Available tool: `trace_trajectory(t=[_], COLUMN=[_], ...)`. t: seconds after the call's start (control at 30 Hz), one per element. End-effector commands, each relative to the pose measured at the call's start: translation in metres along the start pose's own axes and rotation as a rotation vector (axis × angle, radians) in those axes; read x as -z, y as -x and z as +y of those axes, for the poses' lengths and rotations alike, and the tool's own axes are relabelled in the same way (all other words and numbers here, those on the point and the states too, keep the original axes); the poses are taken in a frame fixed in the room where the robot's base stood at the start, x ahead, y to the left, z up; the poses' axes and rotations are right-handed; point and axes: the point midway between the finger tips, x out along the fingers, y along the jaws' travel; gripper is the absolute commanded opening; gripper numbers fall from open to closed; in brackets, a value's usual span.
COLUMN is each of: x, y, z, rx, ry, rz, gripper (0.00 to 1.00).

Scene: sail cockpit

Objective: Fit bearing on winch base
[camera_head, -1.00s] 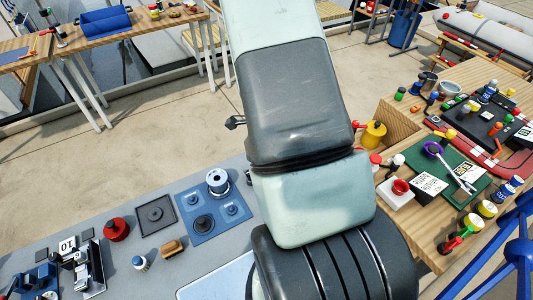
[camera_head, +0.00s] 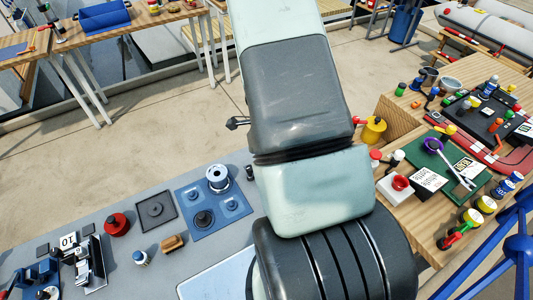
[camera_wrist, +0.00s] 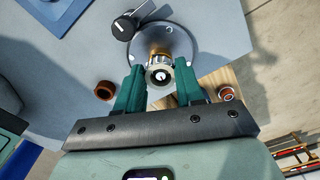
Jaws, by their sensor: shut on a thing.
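In the wrist view, my gripper (camera_wrist: 159,77) has its two green fingers closed on either side of a small pale metal ring, the bearing (camera_wrist: 159,70). The winch base (camera_wrist: 177,40) is a round grey flanged disc on the grey surface, just beyond the fingertips. A brass-coloured part shows at its middle, right behind the bearing. The bearing overlaps this centre in the picture; I cannot tell whether they touch. In the head view, my arm hides the gripper, the bearing and the winch base.
In the wrist view, a brown ring (camera_wrist: 104,90) lies left of my gripper and a red-and-white round piece (camera_wrist: 227,94) lies right. A black-handled part (camera_wrist: 124,26) reaches over the disc's far left edge. In the head view, a blue plate (camera_head: 235,205) lies left of my arm.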

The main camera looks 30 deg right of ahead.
Motion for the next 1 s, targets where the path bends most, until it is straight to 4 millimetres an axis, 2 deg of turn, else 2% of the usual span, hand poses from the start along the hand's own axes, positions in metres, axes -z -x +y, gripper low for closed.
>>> trace_trajectory(t=[0.6,0.63,0.8,1.0], x=[0.000,0.000,0.000,0.000], y=[-0.012,-0.012,-0.012,-0.012], z=[0.000,0.000,0.000,0.000], rx=[0.000,0.000,0.000,0.000], ry=[-0.001,-0.001,0.000,0.000], rz=[0.000,0.000,0.000,0.000], gripper=[0.07,0.40,0.66,0.67])
